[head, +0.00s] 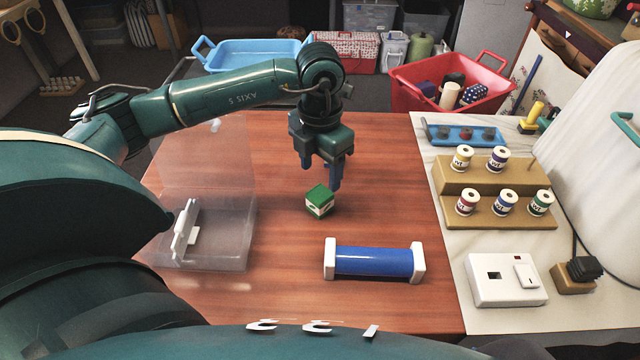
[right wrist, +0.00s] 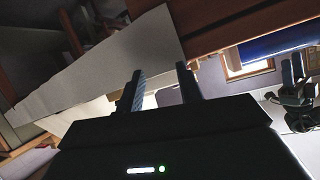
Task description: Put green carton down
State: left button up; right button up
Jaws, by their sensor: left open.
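The green carton (head: 318,203), a small green box with a pale band, sits on the brown wooden table near its middle in the head view. My left gripper (head: 322,174) is open just above and behind the carton, fingers pointing down. The carton does not appear to be held; whether a fingertip touches it I cannot tell. My right gripper (right wrist: 162,88) shows in the right wrist view, its two fingers apart with nothing between them. It is not seen in the head view.
A blue roll with white ends (head: 372,262) lies in front of the carton. A clear bin (head: 240,215) stands left. Spool racks (head: 492,210) and a white switch box (head: 505,281) are at the right. A red basket (head: 425,102) and blue tray (head: 258,54) are behind.

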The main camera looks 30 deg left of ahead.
aim_at(320, 193)
pick_arm(q)
jog(key=shift+r, duration=2.05)
